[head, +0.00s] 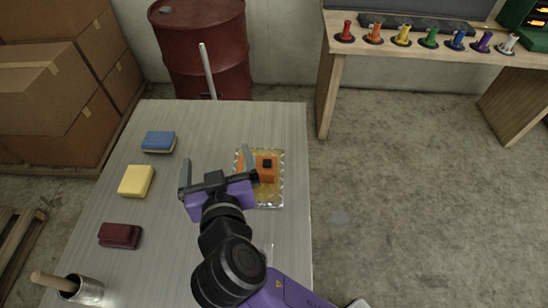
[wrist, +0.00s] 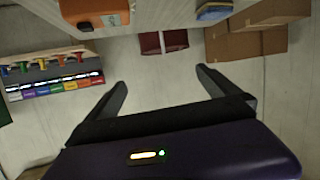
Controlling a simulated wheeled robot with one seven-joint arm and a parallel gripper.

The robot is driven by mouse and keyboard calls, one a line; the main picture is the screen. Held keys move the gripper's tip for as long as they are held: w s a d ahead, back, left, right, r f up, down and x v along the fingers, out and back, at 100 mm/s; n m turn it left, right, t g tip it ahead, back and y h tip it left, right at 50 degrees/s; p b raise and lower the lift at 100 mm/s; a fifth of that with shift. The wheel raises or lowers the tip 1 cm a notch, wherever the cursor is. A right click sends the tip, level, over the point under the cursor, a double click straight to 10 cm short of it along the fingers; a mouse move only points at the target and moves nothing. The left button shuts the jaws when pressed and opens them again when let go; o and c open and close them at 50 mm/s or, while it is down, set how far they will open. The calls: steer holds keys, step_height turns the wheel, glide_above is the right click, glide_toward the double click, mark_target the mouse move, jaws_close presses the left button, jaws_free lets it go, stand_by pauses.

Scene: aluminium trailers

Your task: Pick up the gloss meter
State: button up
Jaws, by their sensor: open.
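The likely gloss meter is an orange box-shaped device (head: 266,174) with a small black part on top. It sits on a shiny yellowish patterned plate (head: 270,199) on the table. My gripper (head: 216,157) is open and empty, left of the device, with its right finger in front of part of the plate. In the wrist view, an orange body (wrist: 95,10) shows at the upper left edge, cut off by the frame. It lies outside the space between my open fingers (wrist: 160,78).
The table (head: 205,120) also holds blue (head: 159,140), yellow (head: 136,181) and dark red (head: 120,235) blocks on the left, and a metal cup (head: 88,290) with a wooden handle. Behind stand a red drum (head: 205,50) and a bench (head: 430,48) with several coloured pegs.

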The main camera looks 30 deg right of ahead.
steer(key=s+d+f+m+g+h, duration=0.3)
steer(key=d+m, duration=0.1)
steer(key=d, duration=0.2)
glide_toward(257, 168)
steer(key=w+d+f, duration=0.2)
steer(key=w, duration=0.1)
steer(key=shift+f+p, duration=0.3)
steer(key=shift+f, duration=0.1)
steer(key=shift+p+x, duration=0.9)
steer(key=shift+x, duration=2.85)
steer(key=shift+f, duration=0.15)
steer(key=shift+c, duration=0.2)
steer(key=c, duration=1.5)
